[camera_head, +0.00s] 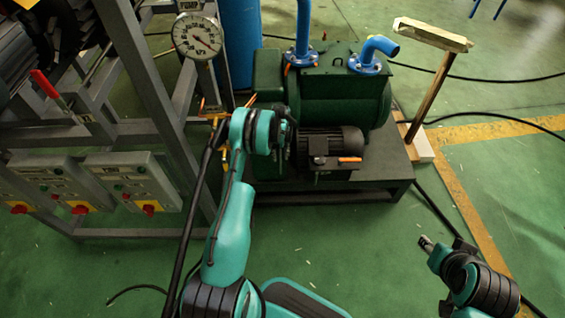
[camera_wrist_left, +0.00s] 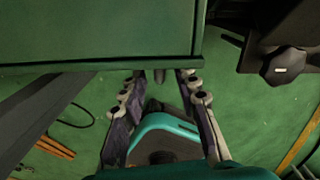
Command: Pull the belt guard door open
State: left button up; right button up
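The belt guard looks like the dark green box (camera_head: 268,75) at the left end of the green pump, partly hidden by my left arm. In the left wrist view a flat green panel (camera_wrist_left: 100,35) with a dark lower edge fills the upper left. My left gripper (camera_head: 284,132) is in front of the box, beside the black motor. In the left wrist view its fingers (camera_wrist_left: 163,78) are apart, with their tips by the panel's lower edge. A small dark piece shows between the tips; I cannot tell whether it is a handle. My right gripper (camera_head: 432,243) is low at the right, away from the pump.
The green pump tank (camera_head: 345,97) with blue pipes and the black motor (camera_head: 330,148) sit on a dark base. A grey frame (camera_head: 150,85) with a gauge (camera_head: 197,37) and switch boxes stands at left. Cables cross the floor.

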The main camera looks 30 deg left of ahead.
pick_arm(q)
notch_tip(320, 180, down, 5)
jog(key=shift+b, duration=0.8)
grip_shut()
